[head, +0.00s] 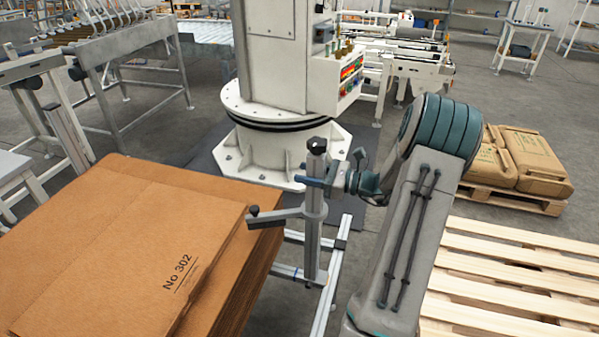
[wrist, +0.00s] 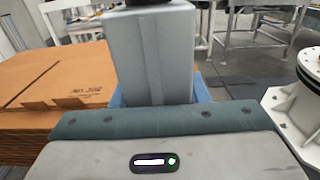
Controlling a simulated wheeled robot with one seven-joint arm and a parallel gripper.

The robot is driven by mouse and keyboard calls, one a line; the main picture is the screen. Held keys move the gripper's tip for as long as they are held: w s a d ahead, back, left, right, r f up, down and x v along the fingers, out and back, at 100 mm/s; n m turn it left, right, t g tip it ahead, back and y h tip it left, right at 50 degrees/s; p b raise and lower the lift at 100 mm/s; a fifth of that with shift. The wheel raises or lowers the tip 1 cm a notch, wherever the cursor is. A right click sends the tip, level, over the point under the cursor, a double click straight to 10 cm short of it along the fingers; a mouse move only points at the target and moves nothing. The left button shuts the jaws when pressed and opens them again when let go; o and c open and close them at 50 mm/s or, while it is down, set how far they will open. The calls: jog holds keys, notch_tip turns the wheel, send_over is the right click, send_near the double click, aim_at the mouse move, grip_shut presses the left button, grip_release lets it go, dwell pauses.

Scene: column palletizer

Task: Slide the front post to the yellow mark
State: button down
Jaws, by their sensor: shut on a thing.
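The front post (head: 313,228) is a grey upright with a black cap, standing on a light metal rail (head: 322,312). A side arm with a black knob (head: 254,210) reaches left from it toward the cardboard stack. My gripper (head: 314,182) is shut on the post's upper part, just below the cap, with its blue fingers at the post. In the wrist view the post (wrist: 150,55) fills the space in front of my gripper (wrist: 158,92), with blue finger showing on both sides. I see no yellow mark in either view; part of the rail is hidden.
A tall stack of brown cardboard (head: 110,240) stands close left of the post. A white machine column (head: 285,125) on a bolted base stands behind. An empty wooden pallet (head: 500,275) lies at the right, and a pallet with brown sacks (head: 525,160) lies beyond it.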

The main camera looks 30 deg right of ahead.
jog(key=shift+s+d+f, duration=0.1)
jog(key=shift+d, duration=0.05)
jog(key=c, duration=0.9)
grip_release()
jog(key=shift+c, duration=0.2)
jog(key=shift+o, duration=0.6)
jog(key=shift+s+d, duration=0.15)
jog(key=shift+d, duration=0.05)
jog(key=shift+a, duration=0.15)
jog(key=b+v, duration=0.2)
jog(key=v, duration=1.2)
jog(key=shift+a, duration=0.1)
